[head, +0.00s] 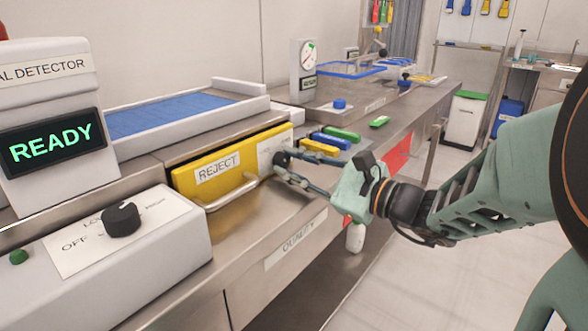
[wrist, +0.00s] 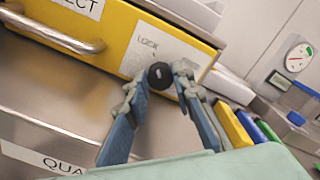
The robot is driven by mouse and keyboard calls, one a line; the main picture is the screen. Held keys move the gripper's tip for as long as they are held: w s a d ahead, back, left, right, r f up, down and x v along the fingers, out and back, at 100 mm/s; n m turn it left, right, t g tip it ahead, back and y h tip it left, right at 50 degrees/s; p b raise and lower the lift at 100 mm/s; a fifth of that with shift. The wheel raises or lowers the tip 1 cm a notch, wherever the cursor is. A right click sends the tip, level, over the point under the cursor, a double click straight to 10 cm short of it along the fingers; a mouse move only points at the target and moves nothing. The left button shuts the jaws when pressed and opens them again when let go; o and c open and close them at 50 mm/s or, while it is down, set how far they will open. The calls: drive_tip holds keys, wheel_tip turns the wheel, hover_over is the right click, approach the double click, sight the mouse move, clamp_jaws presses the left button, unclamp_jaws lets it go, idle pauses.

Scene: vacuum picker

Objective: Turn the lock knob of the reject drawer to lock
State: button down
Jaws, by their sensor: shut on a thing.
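The reject drawer (head: 240,148) has a yellow front with a REJECT label and a metal bar handle, and it looks closed. A white plate (wrist: 180,48) with lettering is on the right part of its front. The small dark round lock knob (wrist: 160,75) sits at the plate's lower edge, with a light mark on its face. My gripper (wrist: 159,79) reaches it from the front, with one finger on each side, shut on it. In the head view the fingers (head: 281,166) cover most of the knob.
A grey box with a black dial (head: 121,219) stands at the front left, below a READY screen (head: 50,143). Yellow, blue and green blocks (head: 329,141) lie on the steel counter right of the drawer. The drawer handle (wrist: 55,30) juts out left of my gripper.

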drive_tip(key=shift+n, duration=0.4)
drive_tip(key=c, duration=1.9)
unclamp_jaws()
drive_tip(key=shift+c, duration=0.2)
drive_tip(key=v, duration=1.2)
drive_tip(key=shift+a+r, duration=0.1)
